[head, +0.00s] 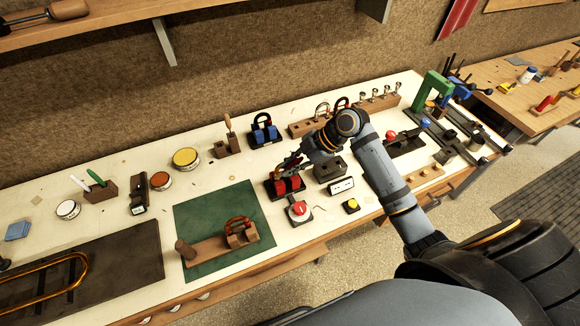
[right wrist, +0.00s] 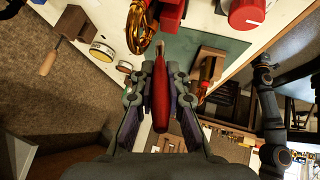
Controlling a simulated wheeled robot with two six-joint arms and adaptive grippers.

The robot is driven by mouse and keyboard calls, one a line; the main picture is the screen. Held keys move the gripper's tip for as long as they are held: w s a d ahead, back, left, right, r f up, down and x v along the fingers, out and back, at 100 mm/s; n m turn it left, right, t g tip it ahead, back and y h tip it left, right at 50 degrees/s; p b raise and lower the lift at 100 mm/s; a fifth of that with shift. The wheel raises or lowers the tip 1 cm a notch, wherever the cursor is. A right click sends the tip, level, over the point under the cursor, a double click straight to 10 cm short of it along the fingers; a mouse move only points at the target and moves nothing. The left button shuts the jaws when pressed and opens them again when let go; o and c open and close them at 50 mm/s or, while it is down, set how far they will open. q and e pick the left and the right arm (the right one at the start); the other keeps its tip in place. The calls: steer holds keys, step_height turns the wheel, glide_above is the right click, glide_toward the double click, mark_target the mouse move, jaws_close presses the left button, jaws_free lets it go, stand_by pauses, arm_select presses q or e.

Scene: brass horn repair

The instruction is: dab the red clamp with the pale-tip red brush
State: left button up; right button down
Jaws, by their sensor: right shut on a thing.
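The red clamp (head: 287,185) sits on a dark base on the bench, just right of the green mat. In the right wrist view its red body (right wrist: 171,13) is at the top, beside an orange-brass loop. My right gripper (head: 283,170) is over the clamp in the head view. It is shut on the red brush, whose red handle (right wrist: 161,122) runs between the fingers in the right wrist view. The brush's narrow end points up the picture toward the clamp. I cannot tell whether its tip touches the clamp. My left gripper is not in view.
A red button (head: 299,208) stands in front of the clamp, and a blue clamp (head: 265,132) behind it. The green mat (head: 190,212) bears a wooden stand (head: 215,247) to the left. A dark block (head: 329,169) and a small display box (head: 341,186) are close on the right.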

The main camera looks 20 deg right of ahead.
step_height(320, 180, up, 5)
steer(key=p, duration=0.3)
stand_by(0.4)
